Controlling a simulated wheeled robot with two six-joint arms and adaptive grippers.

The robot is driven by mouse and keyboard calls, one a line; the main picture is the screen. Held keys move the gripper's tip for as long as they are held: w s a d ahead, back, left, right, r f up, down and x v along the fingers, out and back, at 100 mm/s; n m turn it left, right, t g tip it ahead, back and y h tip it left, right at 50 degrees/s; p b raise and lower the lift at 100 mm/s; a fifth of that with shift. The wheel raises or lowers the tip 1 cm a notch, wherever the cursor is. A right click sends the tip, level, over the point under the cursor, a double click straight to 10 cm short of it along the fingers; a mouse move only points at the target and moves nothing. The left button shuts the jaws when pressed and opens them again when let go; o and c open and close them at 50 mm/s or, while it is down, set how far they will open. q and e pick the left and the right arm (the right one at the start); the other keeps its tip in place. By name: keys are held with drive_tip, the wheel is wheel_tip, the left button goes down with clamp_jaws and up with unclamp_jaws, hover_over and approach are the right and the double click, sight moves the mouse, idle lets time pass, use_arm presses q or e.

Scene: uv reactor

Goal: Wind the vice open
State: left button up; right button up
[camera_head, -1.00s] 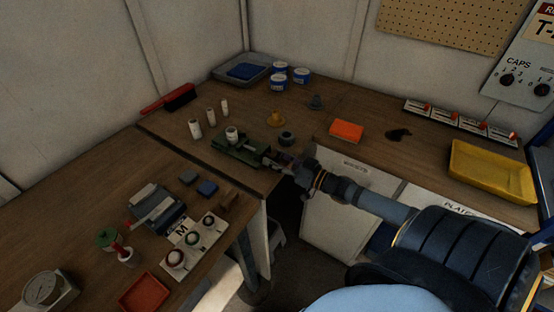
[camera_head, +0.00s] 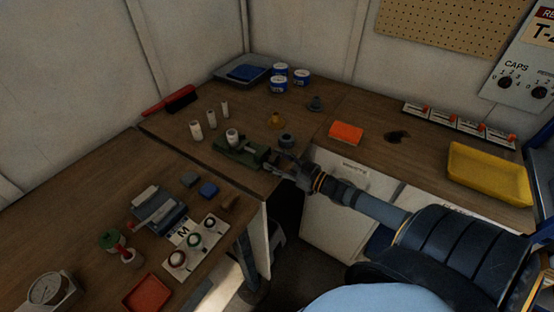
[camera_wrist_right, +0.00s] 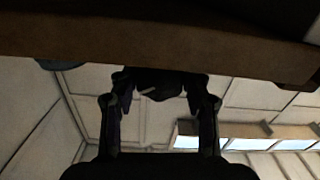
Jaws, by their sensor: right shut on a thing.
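The green vice (camera_head: 240,152) sits at the front edge of the back bench, with a white cylinder (camera_head: 232,135) standing at it. Its screw end points right toward my right gripper (camera_head: 283,163). My right gripper is shut on the vice handle, which is dark and hard to make out. In the right wrist view the two fingers (camera_wrist_right: 160,100) stand on either side of a dark part (camera_wrist_right: 158,84) just below the wooden bench edge. The exact gap between the vice jaws cannot be told. My left gripper is not in view.
White cylinders (camera_head: 211,119), an amber piece (camera_head: 275,120) and a dark round piece (camera_head: 286,141) stand close around the vice. An orange block (camera_head: 346,132) and a yellow tray (camera_head: 489,174) lie to the right. A dial gauge (camera_head: 46,289) and red tray (camera_head: 147,293) are front left.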

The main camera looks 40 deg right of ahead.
sight(278, 162)
drive_tip(key=shift+n+p, duration=0.3)
drive_tip(key=shift+n, duration=0.5)
drive_tip(key=o, duration=1.2)
drive_tip(key=shift+c, duration=0.2)
drive_tip(key=shift+s, duration=0.1)
drive_tip(key=shift+n, duration=0.3)
drive_tip(key=v, duration=0.6)
drive_tip(key=shift+f, duration=0.1)
drive_tip(key=shift+s+d, duration=0.3)
drive_tip(key=shift+s, duration=0.35)
